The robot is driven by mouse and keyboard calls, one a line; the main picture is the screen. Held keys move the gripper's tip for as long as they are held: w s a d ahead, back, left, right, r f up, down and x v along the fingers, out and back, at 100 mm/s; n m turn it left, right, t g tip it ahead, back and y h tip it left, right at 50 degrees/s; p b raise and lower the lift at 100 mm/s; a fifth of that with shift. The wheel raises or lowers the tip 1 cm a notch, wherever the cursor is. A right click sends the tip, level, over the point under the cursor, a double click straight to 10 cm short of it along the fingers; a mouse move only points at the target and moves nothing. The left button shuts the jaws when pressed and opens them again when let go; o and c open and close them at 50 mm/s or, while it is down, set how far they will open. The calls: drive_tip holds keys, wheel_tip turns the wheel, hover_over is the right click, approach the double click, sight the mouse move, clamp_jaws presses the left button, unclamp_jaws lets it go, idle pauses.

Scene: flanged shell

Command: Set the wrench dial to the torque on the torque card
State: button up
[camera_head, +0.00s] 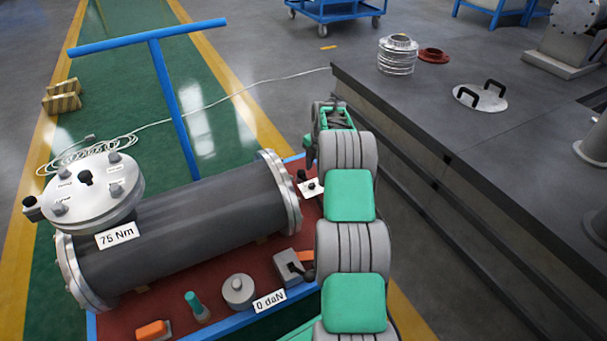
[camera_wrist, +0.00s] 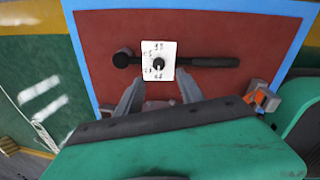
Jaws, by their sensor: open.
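The torque card (camera_head: 117,235) reads "75 Nm" and sits on the front of the grey flanged shell (camera_head: 200,215). The wrench (camera_wrist: 208,62) lies on the red cart top, dark handle to the right and round head to the left in the wrist view. Its white dial plate (camera_wrist: 158,50) has a dark knob (camera_wrist: 158,63) in the middle and small marks I cannot read. The plate also shows in the head view (camera_head: 311,188), partly beside my arm. My gripper (camera_wrist: 160,92) is open and empty, its fingers apart and just below the plate in the picture.
An orange-and-grey tool (camera_wrist: 262,97) lies right of the wrench. A "0 daN" card (camera_head: 269,301), a round grey weight (camera_head: 238,290) and a teal-topped item (camera_head: 196,307) stand on the cart. A dark workbench (camera_head: 440,120) is at the right.

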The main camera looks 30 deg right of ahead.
sight(312, 185)
drive_tip(key=f+b, duration=0.1)
drive_tip(key=f, duration=0.1)
drive_tip(key=w+f+b, duration=0.1)
drive_tip(key=f, duration=0.2)
drive_tip(key=f+b, duration=0.1)
drive_tip(key=f, duration=0.2)
drive_tip(key=shift+w+a, duration=0.1)
drive_tip(key=shift+w, duration=0.1)
drive_tip(key=shift+r, duration=0.1)
drive_tip(key=shift+c, duration=0.4)
clamp_jaws()
